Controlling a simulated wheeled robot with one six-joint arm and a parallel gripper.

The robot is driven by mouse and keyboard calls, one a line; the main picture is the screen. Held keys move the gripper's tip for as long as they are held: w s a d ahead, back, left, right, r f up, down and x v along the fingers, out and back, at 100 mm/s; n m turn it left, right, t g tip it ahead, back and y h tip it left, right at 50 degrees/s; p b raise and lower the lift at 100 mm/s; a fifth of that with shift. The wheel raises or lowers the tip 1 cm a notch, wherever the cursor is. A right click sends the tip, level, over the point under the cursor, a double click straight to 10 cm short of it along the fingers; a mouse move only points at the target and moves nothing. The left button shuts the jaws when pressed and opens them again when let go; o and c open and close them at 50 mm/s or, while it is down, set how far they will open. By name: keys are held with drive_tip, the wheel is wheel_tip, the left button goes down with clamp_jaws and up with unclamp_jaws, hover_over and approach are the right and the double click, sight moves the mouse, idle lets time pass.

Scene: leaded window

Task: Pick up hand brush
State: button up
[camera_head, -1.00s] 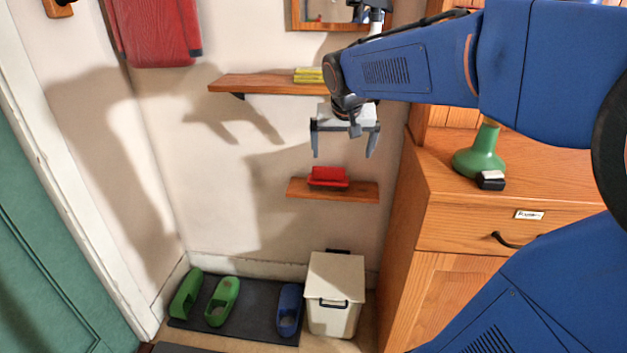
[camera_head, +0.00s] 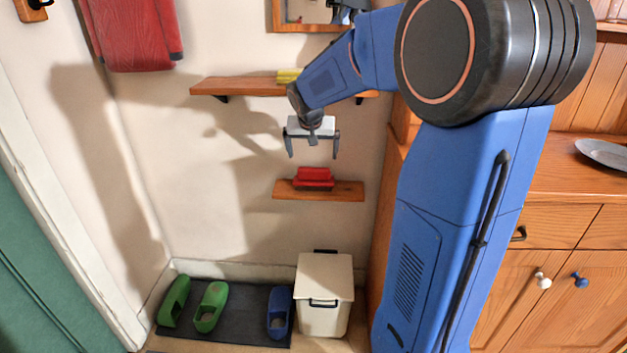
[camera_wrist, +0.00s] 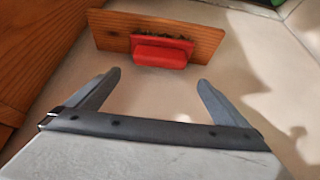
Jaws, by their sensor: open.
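The hand brush is the red object (camera_head: 314,178) lying on the small lower wooden shelf (camera_head: 345,193) on the wall. It also shows in the wrist view as a red block with dark bristles behind it (camera_wrist: 160,52), on the shelf (camera_wrist: 112,30). My gripper (camera_head: 312,155) is in front of and above the brush in the head view, its fingers pointing down. In the wrist view my gripper (camera_wrist: 157,80) has its two fingers wide apart with nothing between them. The brush is beyond the fingertips, roughly centred between them, and not touched.
A longer upper shelf (camera_head: 235,86) with a yellow item (camera_head: 289,76) is above my gripper. A white bin (camera_head: 325,290), green shoes (camera_head: 210,306) and a blue shoe (camera_head: 279,312) are on the floor. A wooden cabinet (camera_head: 560,185) stands right. The wall left of the lower shelf is clear.

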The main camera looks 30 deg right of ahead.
sight(314, 168)
drive_tip(key=shift+s+x, duration=0.15)
drive_tip(key=shift+x, duration=1.9)
drive_tip(key=shift+s+x, duration=0.1)
drive_tip(key=shift+x, duration=1.95)
drive_tip(key=shift+a+f, duration=0.1)
drive_tip(key=c, duration=1.2)
